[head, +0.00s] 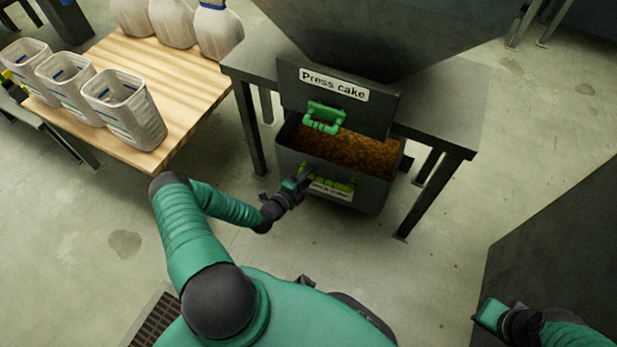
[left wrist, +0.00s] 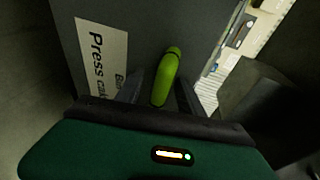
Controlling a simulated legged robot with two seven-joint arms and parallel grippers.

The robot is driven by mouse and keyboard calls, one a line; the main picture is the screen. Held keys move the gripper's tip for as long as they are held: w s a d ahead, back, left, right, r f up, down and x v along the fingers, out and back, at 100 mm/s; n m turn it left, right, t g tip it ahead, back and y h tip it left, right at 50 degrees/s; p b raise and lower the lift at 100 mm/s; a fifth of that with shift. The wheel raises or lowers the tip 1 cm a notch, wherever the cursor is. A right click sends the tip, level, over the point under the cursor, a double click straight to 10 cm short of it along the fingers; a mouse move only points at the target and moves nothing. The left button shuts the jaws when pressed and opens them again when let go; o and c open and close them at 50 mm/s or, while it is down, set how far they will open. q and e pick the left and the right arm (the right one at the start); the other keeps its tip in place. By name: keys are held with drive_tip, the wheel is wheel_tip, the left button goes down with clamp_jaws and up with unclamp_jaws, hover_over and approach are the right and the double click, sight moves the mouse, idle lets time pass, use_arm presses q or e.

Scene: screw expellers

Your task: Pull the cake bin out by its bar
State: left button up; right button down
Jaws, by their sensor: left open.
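The cake bin (head: 362,192) is a dark grey bin full of brown press cake (head: 350,150), under the dark table. Its front carries a bright green bar (head: 340,185) above a white label. My left gripper (head: 303,178) is at the left end of this bar. In the left wrist view the bar (left wrist: 166,78) lies between the two dark fingers (left wrist: 160,88), which are open around it; contact cannot be told. My right gripper (head: 500,312) is far off at the lower right, and its finger state is unclear.
A raised panel (head: 300,88) with a "Press cake" sign and a green handle (head: 324,117) stands above the bin. Table legs (head: 425,200) flank the bin. A wooden table (head: 190,95) with woven sacks (head: 125,108) is at the left. The floor (head: 330,240) before the bin is clear.

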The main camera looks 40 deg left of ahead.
use_arm(q)
drive_tip(key=c, duration=0.9)
clamp_jaws()
drive_tip(key=shift+s+f, duration=0.1)
drive_tip(key=shift+f, duration=0.05)
idle(0.4)
